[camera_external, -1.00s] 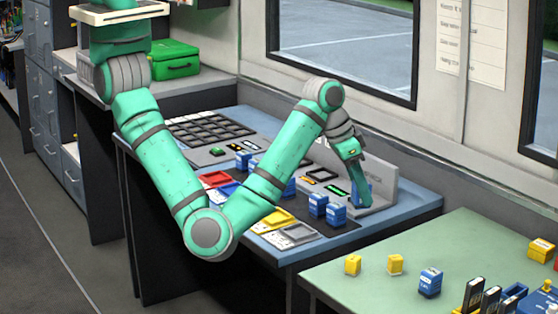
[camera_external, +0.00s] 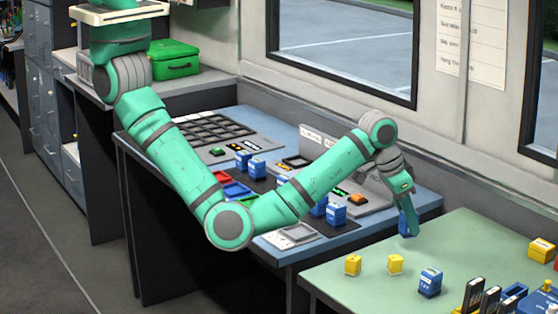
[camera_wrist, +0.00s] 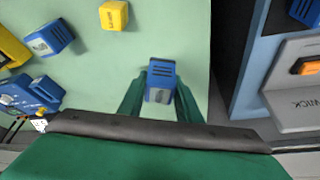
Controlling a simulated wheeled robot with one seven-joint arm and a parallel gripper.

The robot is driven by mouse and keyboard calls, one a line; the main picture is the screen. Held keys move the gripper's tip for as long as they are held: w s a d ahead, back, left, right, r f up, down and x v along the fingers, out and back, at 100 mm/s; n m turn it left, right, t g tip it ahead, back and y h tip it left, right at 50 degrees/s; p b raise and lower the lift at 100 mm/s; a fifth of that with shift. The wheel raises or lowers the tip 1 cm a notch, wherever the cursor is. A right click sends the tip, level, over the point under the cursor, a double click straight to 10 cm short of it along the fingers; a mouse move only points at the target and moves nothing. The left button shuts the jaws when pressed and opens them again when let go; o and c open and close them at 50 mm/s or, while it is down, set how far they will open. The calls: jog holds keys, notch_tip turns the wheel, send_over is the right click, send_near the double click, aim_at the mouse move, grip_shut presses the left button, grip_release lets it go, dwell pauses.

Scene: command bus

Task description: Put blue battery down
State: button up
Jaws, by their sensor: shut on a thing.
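My gripper (camera_external: 409,222) is shut on a blue battery, with one finger on each side of it. The blue battery (camera_wrist: 161,75) shows between the fingers in the wrist view. In the external view it is mostly hidden behind a finger, with a little blue showing (camera_external: 403,224). The gripper points down at the back left edge of the green table (camera_external: 400,262). I cannot tell whether the battery touches the tabletop.

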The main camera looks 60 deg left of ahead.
jog(key=shift+w+d+f, duration=0.3)
jog(key=shift+w+f, duration=0.05)
jog(key=shift+f, duration=0.2)
jog(key=shift+w+d+f, duration=0.25)
jog(key=shift+w+f, duration=0.1)
jog(key=shift+f, duration=1.65)
jog(key=shift+f, duration=0.1)
jog(key=o, duration=1.2)
jog(key=shift+c, duration=0.2)
jog(key=v, duration=1.2)
jog(key=shift+s, duration=0.1)
